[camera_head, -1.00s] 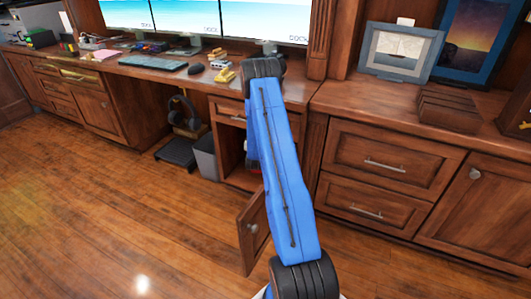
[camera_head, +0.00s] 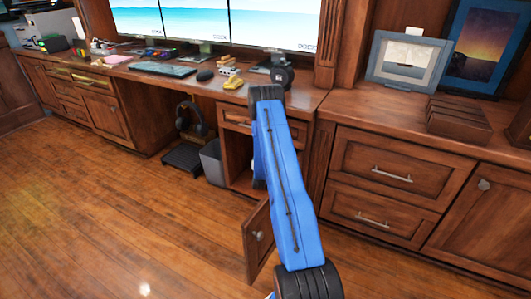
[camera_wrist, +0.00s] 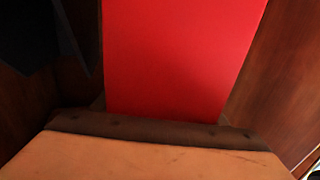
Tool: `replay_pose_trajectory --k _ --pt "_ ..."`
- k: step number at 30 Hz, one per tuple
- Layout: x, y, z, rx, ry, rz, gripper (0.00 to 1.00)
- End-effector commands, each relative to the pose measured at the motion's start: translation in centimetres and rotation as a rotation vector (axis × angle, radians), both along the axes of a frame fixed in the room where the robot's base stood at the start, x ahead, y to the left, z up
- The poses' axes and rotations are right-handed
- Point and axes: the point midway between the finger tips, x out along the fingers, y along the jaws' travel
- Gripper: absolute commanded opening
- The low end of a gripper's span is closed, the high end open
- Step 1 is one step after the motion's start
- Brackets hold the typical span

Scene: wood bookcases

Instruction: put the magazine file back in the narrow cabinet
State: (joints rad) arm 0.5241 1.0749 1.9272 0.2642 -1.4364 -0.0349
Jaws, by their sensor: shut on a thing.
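The narrow cabinet (camera_head: 237,160) under the desk's right end stands open, its door (camera_head: 258,238) swung out toward me. My blue arm crosses in front of the cabinet and hides part of its opening. In the wrist view, a tan, flat-faced thing with a dark brown edge (camera_wrist: 150,160) fills the bottom, close to the camera; it appears to be the magazine file, held in my gripper. The fingers are hidden. Beyond it stands an upright red panel (camera_wrist: 180,60) between dark wood sides. I cannot tell whether the two touch.
A grey bin (camera_head: 213,162) and headphones on a stand (camera_head: 190,125) are left of the cabinet. Drawers (camera_head: 375,215) stand to the right. The desktop above holds a keyboard (camera_head: 163,69) and monitors (camera_head: 270,25). The wood floor (camera_head: 110,220) at left is clear.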

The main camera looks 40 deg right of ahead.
Motion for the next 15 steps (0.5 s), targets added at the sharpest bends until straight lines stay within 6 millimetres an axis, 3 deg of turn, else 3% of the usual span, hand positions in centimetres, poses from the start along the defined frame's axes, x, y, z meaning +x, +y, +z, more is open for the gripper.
replay_pose_trajectory --k 2,3,5,15 --pt "0.01 -0.01 -0.13 -0.001 -0.001 0.000 0.13" --pt "0.01 -0.01 -0.22 0.000 0.000 0.000 0.69" --pt "0.01 -0.01 -0.18 0.000 0.000 0.000 0.83" --pt "0.00 0.00 -0.06 0.000 0.000 0.000 0.85"
